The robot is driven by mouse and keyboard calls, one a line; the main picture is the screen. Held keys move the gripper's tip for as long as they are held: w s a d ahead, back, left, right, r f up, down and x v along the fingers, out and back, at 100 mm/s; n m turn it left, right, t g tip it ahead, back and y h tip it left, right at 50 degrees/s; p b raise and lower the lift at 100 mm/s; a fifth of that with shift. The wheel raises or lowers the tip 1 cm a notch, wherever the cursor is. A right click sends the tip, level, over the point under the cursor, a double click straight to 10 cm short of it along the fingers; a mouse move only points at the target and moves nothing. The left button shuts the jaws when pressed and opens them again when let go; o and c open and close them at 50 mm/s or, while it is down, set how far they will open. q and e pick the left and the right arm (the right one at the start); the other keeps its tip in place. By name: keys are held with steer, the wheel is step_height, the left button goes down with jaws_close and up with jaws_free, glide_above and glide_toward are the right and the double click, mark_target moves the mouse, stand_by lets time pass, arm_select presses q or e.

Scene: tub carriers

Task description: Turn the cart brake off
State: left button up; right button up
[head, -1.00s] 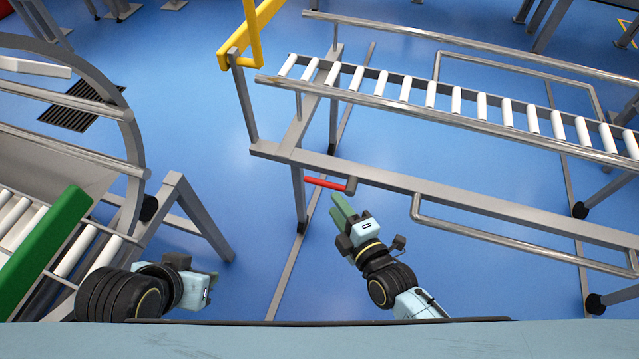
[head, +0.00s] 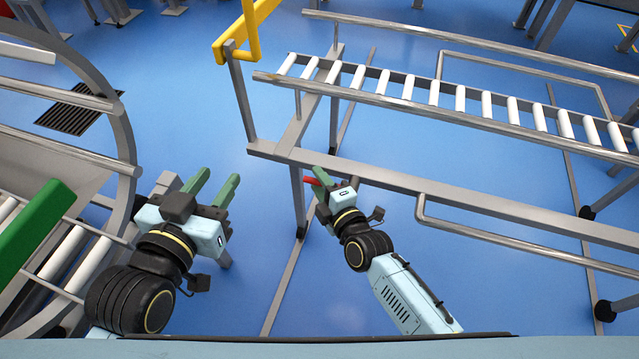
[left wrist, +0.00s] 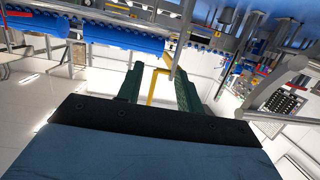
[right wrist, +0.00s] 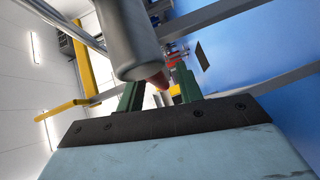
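The brake lever is a red handle (head: 311,181) on the cart's lower side rail, in the middle of the head view. In the right wrist view its grey pivot (right wrist: 128,42) is large and close, with the red part (right wrist: 156,80) behind it. My right gripper (head: 326,187) is at the lever and hides most of it in the head view. Its green fingers (right wrist: 158,92) are apart, with the red part showing between them; I cannot tell whether they touch it. My left gripper (head: 213,183) is open and empty, raised at the left, away from the lever.
The cart's grey frame (head: 400,183) and roller bed (head: 440,97) stretch to the right, with a yellow bar (head: 240,35) at its left end. A curved roller conveyor (head: 125,130) with a green block (head: 38,232) stands close at left. Blue floor (head: 215,130) lies clear between them.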

steer(key=shift+w+a, duration=0.1)
steer(key=shift+w, duration=0.15)
jaws_close()
stand_by(0.3)
